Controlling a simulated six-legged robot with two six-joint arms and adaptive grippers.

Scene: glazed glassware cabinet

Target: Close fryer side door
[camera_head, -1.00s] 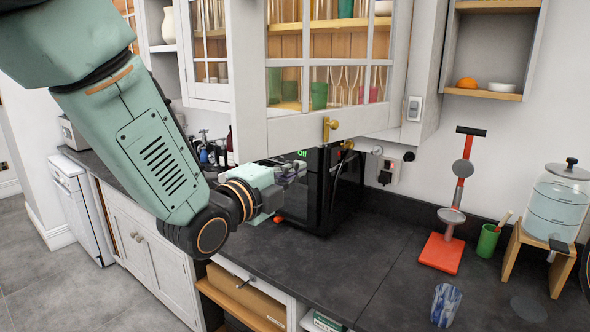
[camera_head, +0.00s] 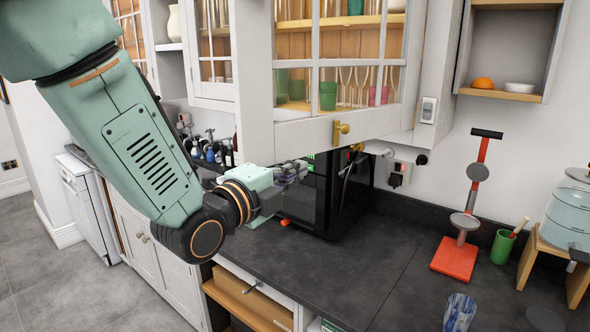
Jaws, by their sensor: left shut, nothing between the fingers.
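The black appliance with a green display, likely the fryer (camera_head: 335,205), stands on the dark counter under the wall cabinet. The glazed white door (camera_head: 310,131) above it has a brass knob (camera_head: 341,130); glassware shows through its panes. How far this door stands open is hard to tell. My left gripper (camera_head: 300,169) is shut and empty, below the glazed door and at the appliance's upper left in the picture. It overlaps the appliance there; contact cannot be told. My left arm hides part of the counter and cabinets. My right gripper is not in view.
Dark bottles (camera_head: 212,150) stand on the counter behind my arm. A red stand (camera_head: 456,258), a green cup (camera_head: 502,246), a blue-white tumbler (camera_head: 459,313) and a water dispenser (camera_head: 570,220) are on the right. The counter (camera_head: 350,270) before the appliance is clear.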

